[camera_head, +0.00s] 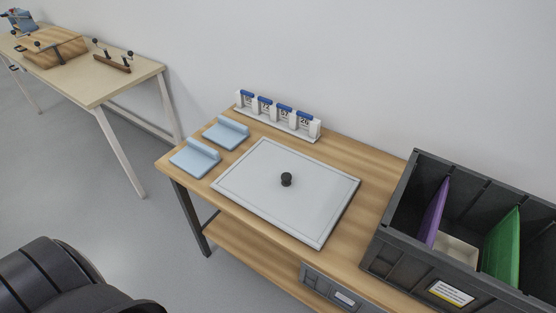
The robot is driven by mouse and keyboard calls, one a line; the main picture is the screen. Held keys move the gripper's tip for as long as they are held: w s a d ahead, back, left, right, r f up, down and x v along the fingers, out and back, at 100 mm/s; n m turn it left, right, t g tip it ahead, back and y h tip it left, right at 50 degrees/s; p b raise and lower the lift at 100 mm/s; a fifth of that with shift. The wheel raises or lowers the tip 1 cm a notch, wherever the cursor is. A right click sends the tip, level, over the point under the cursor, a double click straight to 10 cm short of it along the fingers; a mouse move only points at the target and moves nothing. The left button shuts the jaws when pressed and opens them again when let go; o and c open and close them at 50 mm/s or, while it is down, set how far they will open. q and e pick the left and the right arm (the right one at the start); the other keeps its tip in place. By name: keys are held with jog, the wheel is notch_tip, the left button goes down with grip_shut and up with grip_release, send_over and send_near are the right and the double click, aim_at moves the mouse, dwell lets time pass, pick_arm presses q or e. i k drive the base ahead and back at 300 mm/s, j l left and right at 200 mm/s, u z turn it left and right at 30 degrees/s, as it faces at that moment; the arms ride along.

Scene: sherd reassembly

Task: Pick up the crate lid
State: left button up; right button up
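The crate lid (262,207) looks like a flat pale grey rectangular panel with a raised rim and a black round knob (286,180) near its middle. It lies flat on the wooden table (371,175). A dark grey crate (396,262) stands open at the right end of the table, apart from the panel. Purple (435,214) and green (502,246) upright sheets and a pale item stand inside it. Neither gripper is in view. Nothing touches the knob.
Two light blue pads (195,158) lie left of the panel. A white rack with blue-topped numbered tags (284,112) stands behind it, near the wall. A grey box (322,288) sits below the front edge. Another table (110,86) with wooden items stands at far left.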

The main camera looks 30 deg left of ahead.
aim_at(286, 181)
jog(key=u, duration=0.85)
jog(key=z, duration=1.55)
jog(key=u, duration=1.55)
